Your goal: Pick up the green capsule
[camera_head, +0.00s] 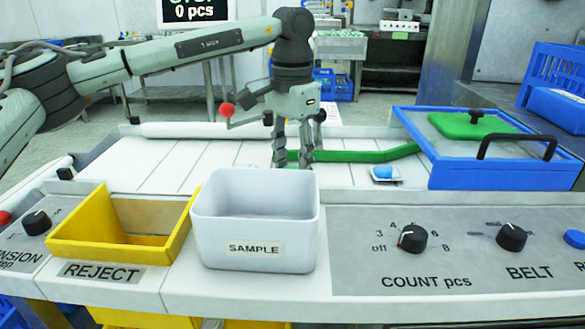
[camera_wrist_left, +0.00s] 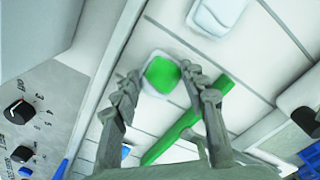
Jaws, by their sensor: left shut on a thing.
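My left gripper (camera_head: 293,162) reaches down over the white belt, behind the white SAMPLE bin. In the left wrist view its two fingers (camera_wrist_left: 160,80) stand on either side of the green capsule (camera_wrist_left: 162,74) and are shut on it. A pale holder or cup edge shows just around the capsule. My right gripper is in neither view.
The SAMPLE bin (camera_head: 254,220) and yellow REJECT bin (camera_head: 120,225) stand in front. A green guide bar (camera_head: 365,155) crosses the belt. A blue-framed cover (camera_head: 490,150) is at right.

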